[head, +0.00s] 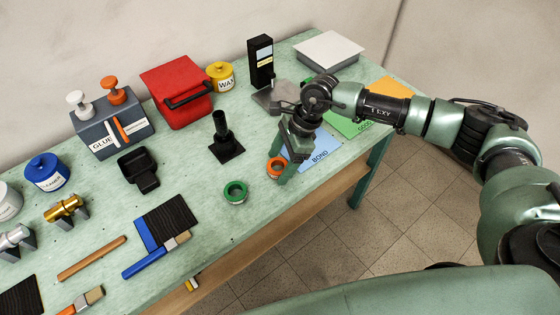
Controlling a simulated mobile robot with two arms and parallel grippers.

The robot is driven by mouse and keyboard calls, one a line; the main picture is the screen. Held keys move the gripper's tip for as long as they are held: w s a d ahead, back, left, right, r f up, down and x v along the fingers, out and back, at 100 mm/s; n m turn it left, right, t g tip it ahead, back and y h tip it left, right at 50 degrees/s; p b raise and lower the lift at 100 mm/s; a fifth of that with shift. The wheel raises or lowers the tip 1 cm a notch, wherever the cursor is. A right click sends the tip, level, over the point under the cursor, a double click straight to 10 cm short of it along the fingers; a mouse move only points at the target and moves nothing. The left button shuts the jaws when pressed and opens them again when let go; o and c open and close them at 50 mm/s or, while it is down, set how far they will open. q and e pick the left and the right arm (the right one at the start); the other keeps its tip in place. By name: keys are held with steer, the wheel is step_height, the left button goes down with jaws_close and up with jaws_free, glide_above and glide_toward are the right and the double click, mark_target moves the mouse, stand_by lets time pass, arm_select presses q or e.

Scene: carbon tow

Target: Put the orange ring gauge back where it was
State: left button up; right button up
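The orange ring gauge (274,166) is near the front edge of the green table, its right side hidden by my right gripper. My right gripper (286,170) points down right at the ring, over the left part of the blue BOND mat (320,156). The fingers overlap the ring in the picture; I cannot tell whether they grip it or whether it touches the table. A green ring gauge (235,191) lies flat to the left, near the front edge. My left gripper is not in view.
A black post on a square base (226,150) stands behind the green ring. A grey block (272,98), black box (261,62), wax pot (220,77) and red case (178,92) stand farther back. The green GOOD mat (352,124) lies right of the BOND mat.

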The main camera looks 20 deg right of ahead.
steer(key=shift+r, duration=0.2)
steer(key=shift+d+r, duration=0.15)
steer(key=shift+r, duration=0.05)
steer(key=b+v, duration=0.3)
steer(key=v, duration=0.8)
steer(key=shift+r, duration=0.25)
